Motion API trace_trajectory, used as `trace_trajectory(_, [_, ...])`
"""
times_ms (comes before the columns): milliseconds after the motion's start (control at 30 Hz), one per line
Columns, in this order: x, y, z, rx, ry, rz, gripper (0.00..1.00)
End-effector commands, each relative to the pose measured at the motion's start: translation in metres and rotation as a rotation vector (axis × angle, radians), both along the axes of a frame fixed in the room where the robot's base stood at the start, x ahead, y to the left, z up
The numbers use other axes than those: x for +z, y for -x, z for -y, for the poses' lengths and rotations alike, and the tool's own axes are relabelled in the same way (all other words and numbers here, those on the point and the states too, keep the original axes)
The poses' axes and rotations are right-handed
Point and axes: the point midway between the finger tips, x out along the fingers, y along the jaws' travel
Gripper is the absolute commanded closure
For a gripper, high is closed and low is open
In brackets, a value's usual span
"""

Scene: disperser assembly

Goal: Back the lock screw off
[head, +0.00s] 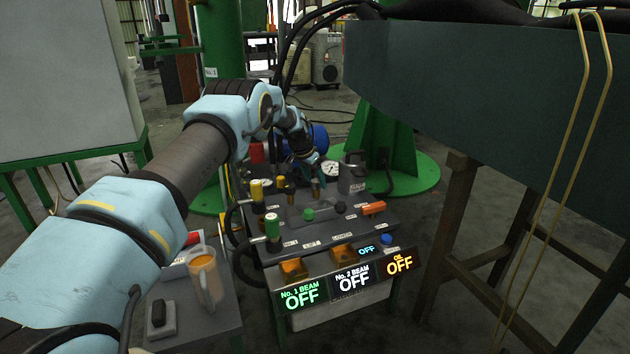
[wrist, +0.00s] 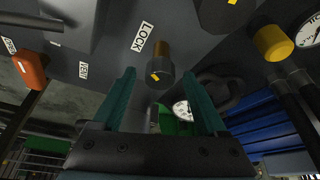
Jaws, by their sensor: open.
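The lock screw (wrist: 160,70) shows in the wrist view as a dark round knob with a yellow mark on a brass-coloured shaft. It stands out from the grey panel beside the white LOCK label (wrist: 142,37). My gripper (wrist: 160,80) is open, with one teal finger on each side of the screw in the picture. Gaps show between the screw and both fingers, and nothing is held. I cannot tell how deep the fingers reach along the screw. In the head view my gripper (head: 317,183) points down over the console's back part, and the screw cannot be made out clearly there.
The console (head: 330,240) carries a yellow knob (head: 257,190), a green-topped handle (head: 272,226), an orange lever (head: 373,208) and a gauge (head: 331,170). A grey can (head: 352,175) stands close to the right of my gripper. A mug (head: 204,272) stands on a side table.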

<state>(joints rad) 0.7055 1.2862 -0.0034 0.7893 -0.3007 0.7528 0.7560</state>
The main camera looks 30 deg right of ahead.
Motion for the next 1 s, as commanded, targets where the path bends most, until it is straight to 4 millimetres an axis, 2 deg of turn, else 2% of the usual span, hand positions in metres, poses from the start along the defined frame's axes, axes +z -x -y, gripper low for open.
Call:
trace_trajectory(67, [0.0002, 0.0001, 0.0, 0.0, 0.0, 0.0, 0.25])
trace_trajectory(733, [0.0004, 0.0003, -0.0001, 0.0, 0.0, -0.001, 1.0])
trace_trajectory(1000, [0.0007, 0.0006, 0.0001, 0.008, -0.001, -0.001, 1.0])
